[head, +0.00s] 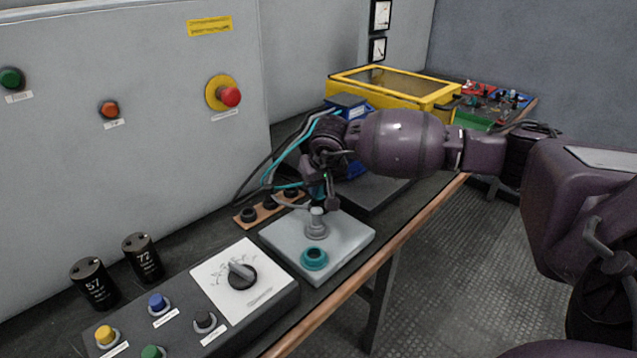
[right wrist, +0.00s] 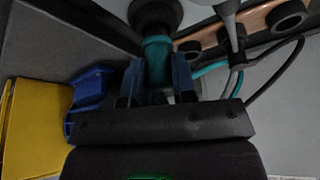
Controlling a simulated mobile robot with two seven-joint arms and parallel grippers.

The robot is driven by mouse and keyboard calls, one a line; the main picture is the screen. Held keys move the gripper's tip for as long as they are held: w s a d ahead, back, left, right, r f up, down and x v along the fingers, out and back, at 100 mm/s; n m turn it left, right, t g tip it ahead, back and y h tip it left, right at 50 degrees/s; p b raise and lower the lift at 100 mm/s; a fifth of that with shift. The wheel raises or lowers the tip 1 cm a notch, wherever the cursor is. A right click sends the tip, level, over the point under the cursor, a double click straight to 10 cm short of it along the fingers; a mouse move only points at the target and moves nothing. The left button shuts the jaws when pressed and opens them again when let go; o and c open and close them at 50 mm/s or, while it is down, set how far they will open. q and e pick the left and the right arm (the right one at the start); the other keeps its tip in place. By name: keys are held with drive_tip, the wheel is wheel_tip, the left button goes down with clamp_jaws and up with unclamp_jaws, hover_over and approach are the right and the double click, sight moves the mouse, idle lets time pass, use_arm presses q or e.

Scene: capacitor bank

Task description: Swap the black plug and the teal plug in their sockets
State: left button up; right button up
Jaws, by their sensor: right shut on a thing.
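My right gripper (head: 318,190) is over the pale grey socket plate (head: 352,238), pointing down. In the right wrist view its two fingers are closed on the teal plug (right wrist: 157,58). The plug's far end lines up with a dark round socket (right wrist: 155,12). In the head view a grey socket (head: 316,231) lies under the gripper; I cannot tell how far the plug is in. The teal-ringed socket (head: 314,259), nearer the front, is empty. The black plug is not clearly seen; a black cable (right wrist: 272,85) runs near the holder strip. My left gripper is not in view.
A wooden strip (head: 237,219) with several dark round holders lies behind the plate. A control box with a dial (head: 241,274) stands left of it, with two black capacitors (head: 142,258) behind. A yellow-framed case (head: 395,88) stands further back. Cables hang near the gripper.

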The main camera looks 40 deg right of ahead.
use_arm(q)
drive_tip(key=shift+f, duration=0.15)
use_arm(e)
drive_tip(key=shift+f, duration=0.75)
drive_tip(key=o, duration=1)
drive_tip(key=v, duration=0.3)
drive_tip(key=shift+w+r, duration=0.15)
drive_tip(key=shift+r, duration=0.05)
use_arm(q)
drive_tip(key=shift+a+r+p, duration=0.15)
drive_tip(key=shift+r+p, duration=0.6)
drive_tip(key=shift+p, duration=0.3)
use_arm(e)
drive_tip(key=v, duration=0.7)
drive_tip(key=shift+s+r, duration=0.25)
drive_tip(key=shift+s, duration=0.05)
